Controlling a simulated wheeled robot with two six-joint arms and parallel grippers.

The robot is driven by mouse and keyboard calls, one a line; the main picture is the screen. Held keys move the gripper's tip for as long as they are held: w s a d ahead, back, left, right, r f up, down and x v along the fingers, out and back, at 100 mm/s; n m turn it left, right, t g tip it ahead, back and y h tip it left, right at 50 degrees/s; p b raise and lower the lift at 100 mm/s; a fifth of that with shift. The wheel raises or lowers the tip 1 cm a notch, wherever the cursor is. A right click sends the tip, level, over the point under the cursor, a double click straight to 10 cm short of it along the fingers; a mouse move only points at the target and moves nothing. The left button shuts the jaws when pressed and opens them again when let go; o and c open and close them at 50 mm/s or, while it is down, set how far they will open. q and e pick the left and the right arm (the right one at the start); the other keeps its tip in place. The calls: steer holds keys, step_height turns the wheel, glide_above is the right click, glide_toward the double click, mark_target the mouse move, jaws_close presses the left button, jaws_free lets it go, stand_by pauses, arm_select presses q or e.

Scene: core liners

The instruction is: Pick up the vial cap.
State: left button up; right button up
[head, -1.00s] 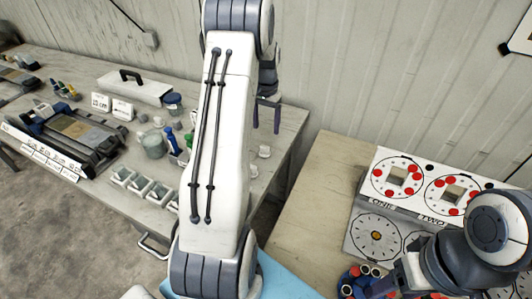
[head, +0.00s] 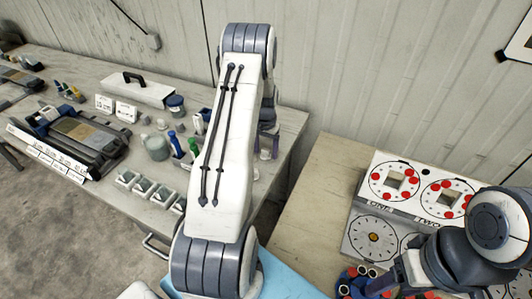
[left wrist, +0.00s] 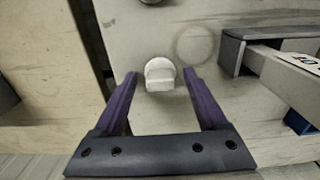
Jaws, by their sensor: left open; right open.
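The vial cap (left wrist: 160,74) is a small white piece with a round back and a blocky front, lying on the pale bench top in the left wrist view. My left gripper (left wrist: 160,80) is open, with one purple finger on each side of the cap and a gap on both sides. In the head view my left gripper (head: 268,144) is low over the right end of the left bench, and I cannot make out the cap clearly beside it. My right gripper (head: 392,287) is partly visible at the bottom right, away from the cap.
A grey rack-like holder (left wrist: 232,52) stands right of the cap. The bench edge lies to its left. A green bottle (head: 194,146), a beaker (head: 156,147) and small trays (head: 145,187) stand on the left bench. A dial board (head: 374,237) stands on the right table.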

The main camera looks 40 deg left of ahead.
arm_select(q)
steer(key=shift+c, duration=0.3)
jaws_close()
